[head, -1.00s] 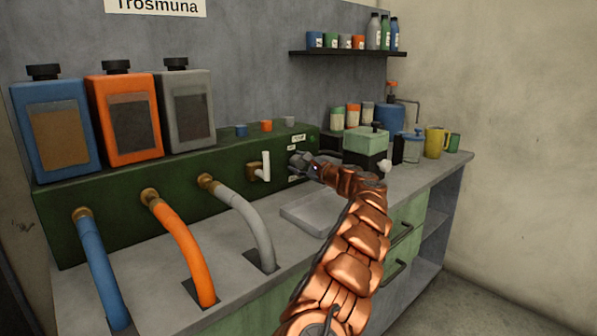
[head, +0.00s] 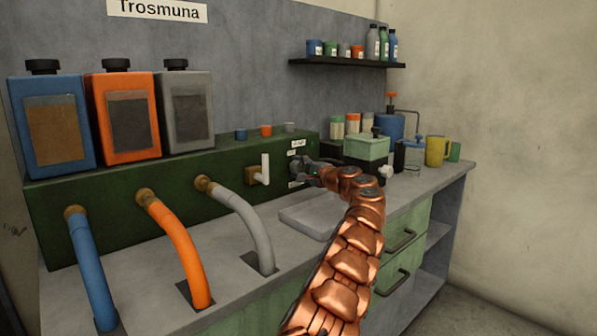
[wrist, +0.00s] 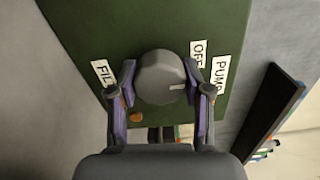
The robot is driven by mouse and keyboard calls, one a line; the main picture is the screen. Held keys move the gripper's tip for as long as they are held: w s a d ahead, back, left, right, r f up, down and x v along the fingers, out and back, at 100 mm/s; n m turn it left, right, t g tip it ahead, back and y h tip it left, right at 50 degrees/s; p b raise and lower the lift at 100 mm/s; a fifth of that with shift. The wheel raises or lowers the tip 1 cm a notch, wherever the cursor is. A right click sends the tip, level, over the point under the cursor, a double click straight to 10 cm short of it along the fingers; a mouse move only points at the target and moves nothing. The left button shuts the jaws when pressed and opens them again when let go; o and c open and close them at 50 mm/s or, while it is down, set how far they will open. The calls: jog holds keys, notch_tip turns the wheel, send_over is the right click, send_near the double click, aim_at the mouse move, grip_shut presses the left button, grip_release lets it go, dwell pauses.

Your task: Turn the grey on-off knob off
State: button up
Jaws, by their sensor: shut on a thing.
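The grey on-off knob (wrist: 160,74) sits on the front of the green panel (wrist: 95,30), between my gripper's fingers in the wrist view. A pale mark on the knob points to the right of that view, below the "OFF" label (wrist: 198,52). My gripper (wrist: 162,85) is shut on the knob, one finger on each side of it. In the head view my gripper (head: 308,170) is at the panel's right end and mostly covers the knob.
A white lever on a brass valve (head: 264,170) is just left of my gripper. A shallow tray (head: 305,220) lies below on the counter. A green-lidded box (head: 366,148) stands close on the right. Blue, orange and grey hoses (head: 245,225) run from the panel.

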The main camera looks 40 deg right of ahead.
jog(key=shift+w+a, duration=0.1)
jog(key=o, duration=1.2)
jog(key=shift+s+r, duration=0.1)
jog(key=shift+s, duration=0.45)
jog(key=s, duration=1.1)
jog(key=shift+a, duration=0.1)
dwell(0.4)
